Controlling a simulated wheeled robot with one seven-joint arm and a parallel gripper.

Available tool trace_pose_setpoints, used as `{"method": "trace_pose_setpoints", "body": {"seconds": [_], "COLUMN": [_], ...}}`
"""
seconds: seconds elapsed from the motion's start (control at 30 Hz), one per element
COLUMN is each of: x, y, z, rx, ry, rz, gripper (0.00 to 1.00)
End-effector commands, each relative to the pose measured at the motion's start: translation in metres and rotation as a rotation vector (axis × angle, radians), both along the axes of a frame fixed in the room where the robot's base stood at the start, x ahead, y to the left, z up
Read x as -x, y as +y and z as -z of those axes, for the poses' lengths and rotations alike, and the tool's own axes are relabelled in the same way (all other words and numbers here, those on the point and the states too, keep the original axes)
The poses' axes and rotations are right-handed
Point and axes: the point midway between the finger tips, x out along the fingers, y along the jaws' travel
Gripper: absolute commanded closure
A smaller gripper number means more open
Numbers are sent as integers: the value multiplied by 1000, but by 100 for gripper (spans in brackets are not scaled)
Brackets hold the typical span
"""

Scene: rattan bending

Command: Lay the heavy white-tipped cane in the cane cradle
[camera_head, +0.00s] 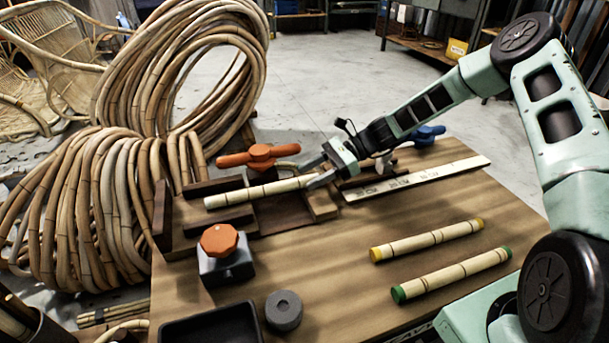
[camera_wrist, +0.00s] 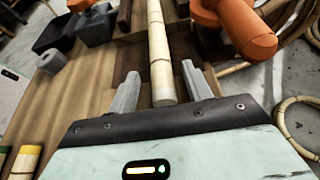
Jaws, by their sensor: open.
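The white-tipped cane (camera_head: 256,192) lies lengthwise between the dark wooden rails of the cane cradle (camera_head: 226,218), on the table's far left part. Its left end points toward the cradle's upright end board. My gripper (camera_head: 318,176) is at the cane's right end, with its jaws open. In the wrist view the cane (camera_wrist: 158,50) runs away from me, its pale near end between the two spread fingers of my gripper (camera_wrist: 162,88). A gap shows on each side of the cane there. I cannot tell whether the cane rests fully on the cradle floor.
An orange-handled clamp (camera_head: 258,156) stands just behind the cradle. An orange-knobbed block (camera_head: 222,255), a grey puck (camera_head: 284,311) and a black tray (camera_head: 210,325) are in front. Yellow-tipped (camera_head: 427,240) and green-tipped (camera_head: 452,274) canes lie right. A ruler (camera_head: 420,179) lies behind them.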

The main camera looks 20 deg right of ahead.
Motion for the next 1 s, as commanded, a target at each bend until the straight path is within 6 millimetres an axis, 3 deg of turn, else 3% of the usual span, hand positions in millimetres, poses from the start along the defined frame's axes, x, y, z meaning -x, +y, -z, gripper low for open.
{"method": "trace_pose_setpoints", "body": {"seconds": [0.03,0.3,0.57,0.67,0.77,0.9,1.0], "x": [-1,-1,0,6,22,70,111], "y": [-11,-62,-83,-71,-38,23,56], "z": [-10,-30,-38,-45,-60,-90,-109], "rx": [2,1,5,36,111,264,358], "ry": [-2,-2,-5,-30,-100,-272,-412], "rz": [4,2,-9,-60,-194,-498,-721], "gripper": [50,50,50,50,50,50,50]}}
